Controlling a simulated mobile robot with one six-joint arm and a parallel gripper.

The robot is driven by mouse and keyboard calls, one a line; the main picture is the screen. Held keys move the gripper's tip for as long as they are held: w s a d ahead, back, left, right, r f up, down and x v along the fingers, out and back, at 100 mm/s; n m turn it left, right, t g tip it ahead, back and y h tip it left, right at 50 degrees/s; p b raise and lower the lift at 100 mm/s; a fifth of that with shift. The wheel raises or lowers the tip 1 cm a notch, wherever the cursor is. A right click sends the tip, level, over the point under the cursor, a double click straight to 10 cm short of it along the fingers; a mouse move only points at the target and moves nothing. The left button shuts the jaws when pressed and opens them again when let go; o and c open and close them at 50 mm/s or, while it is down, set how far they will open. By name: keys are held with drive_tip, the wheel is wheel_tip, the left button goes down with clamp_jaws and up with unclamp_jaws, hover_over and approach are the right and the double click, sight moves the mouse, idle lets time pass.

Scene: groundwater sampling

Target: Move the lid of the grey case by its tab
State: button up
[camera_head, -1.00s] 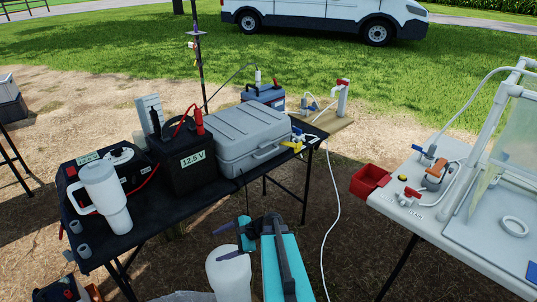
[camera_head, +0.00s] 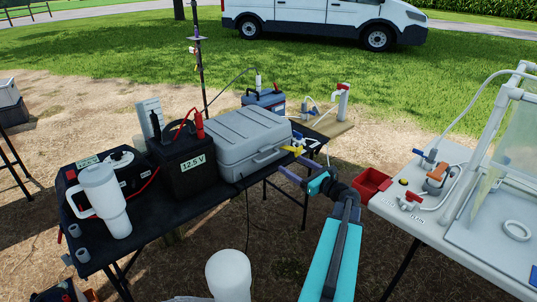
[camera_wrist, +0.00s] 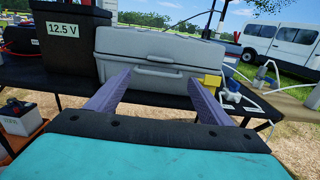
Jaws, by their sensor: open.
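The grey case (camera_head: 248,140) stands shut on the black table, its lid down and its front handle facing me. In the wrist view the case (camera_wrist: 160,55) fills the upper middle, with the handle between my fingers. A yellow piece (camera_head: 293,150) sits at its right front corner; it also shows in the wrist view (camera_wrist: 211,82), just right of my right finger. I cannot tell if it is the lid's tab. My gripper (camera_head: 292,164) is open and empty, in front of the case's right end. Its two purple fingers (camera_wrist: 161,84) point at the case front, apparently without touching.
A black 12.5 V battery (camera_head: 182,165) stands close left of the case, with a white jug (camera_head: 103,200) farther left. White valves and tubing (camera_head: 307,142) lie right of the case. A red bin (camera_head: 371,184) is on the white table's edge, right of my arm.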

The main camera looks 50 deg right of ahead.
idle(0.4)
drive_tip(key=w, duration=0.4)
drive_tip(key=w+p, duration=0.1)
drive_tip(key=w, duration=0.4)
drive_tip(key=w+d, duration=0.1)
drive_tip(key=w, duration=0.3)
drive_tip(key=shift+w, duration=0.4)
